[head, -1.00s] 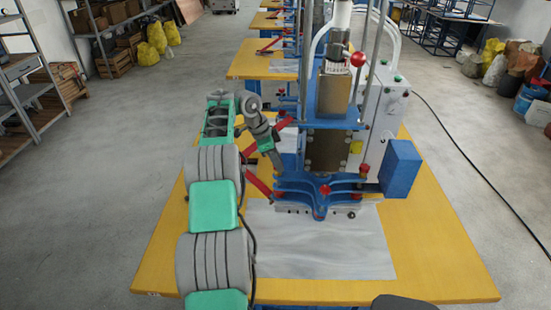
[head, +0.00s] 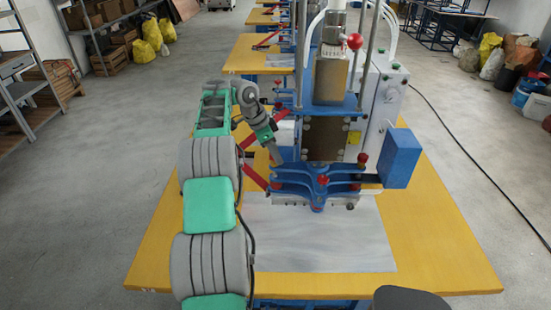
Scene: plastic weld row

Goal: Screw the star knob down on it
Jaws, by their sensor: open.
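A blue clamp fixture (head: 345,187) with curved bars lies across the front of the press, over a grey plate. A red star knob (head: 321,180) sits on its middle. A second red knob (head: 362,158) stands at its right, beside the press body. My gripper (head: 277,160) is at the fixture's left end, pointing down and to the right, behind and left of the middle knob. It is open. Its fingertips are small here, and I cannot tell whether anything is between them or whether it touches the fixture.
Red bars (head: 255,175) run close to my arm on the left. A blue box (head: 401,158) juts out at the right. A bare grey sheet (head: 320,245) covers the front of the yellow table (head: 440,255).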

